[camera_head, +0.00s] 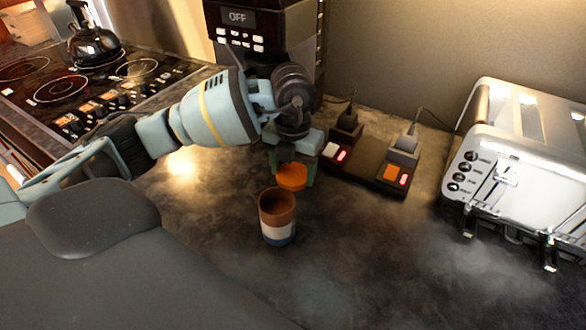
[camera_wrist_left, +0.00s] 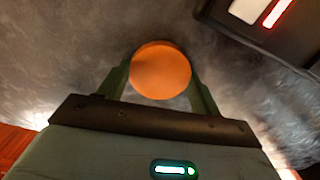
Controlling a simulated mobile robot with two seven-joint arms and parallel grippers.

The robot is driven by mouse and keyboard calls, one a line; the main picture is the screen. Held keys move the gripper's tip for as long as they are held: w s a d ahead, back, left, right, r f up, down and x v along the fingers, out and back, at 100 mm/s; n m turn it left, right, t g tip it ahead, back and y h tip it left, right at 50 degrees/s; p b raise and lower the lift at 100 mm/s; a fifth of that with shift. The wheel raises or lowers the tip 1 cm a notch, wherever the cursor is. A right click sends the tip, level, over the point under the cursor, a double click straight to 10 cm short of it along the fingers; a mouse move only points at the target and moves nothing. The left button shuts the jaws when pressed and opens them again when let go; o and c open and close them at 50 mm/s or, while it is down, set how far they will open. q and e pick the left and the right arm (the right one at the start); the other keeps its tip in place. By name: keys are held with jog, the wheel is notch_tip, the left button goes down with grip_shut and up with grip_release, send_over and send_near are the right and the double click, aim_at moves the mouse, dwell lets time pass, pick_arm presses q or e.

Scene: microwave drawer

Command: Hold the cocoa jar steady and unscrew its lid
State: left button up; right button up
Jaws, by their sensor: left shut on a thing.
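The cocoa jar (camera_head: 277,218) stands upright on the dark counter, open at the top, with a brown inside and a white and blue band outside. My left gripper (camera_head: 293,177) is shut on the round orange lid (camera_head: 291,178), behind the jar in the head view and apart from its rim. In the left wrist view the lid (camera_wrist_left: 160,70) sits between the two green fingers of the left gripper (camera_wrist_left: 160,82). The jar does not show in that view. My right gripper is not in view.
A power strip (camera_head: 366,168) with lit red switches and plugs lies right of the left gripper. A silver toaster (camera_head: 525,150) stands at the right. A stove (camera_head: 70,85) with a kettle (camera_head: 93,45) is at the left. The counter (camera_head: 345,250) right of the jar is clear.

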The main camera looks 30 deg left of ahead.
pick_arm(q)
jog(key=shift+f, duration=0.35)
jog(key=o, duration=1.1)
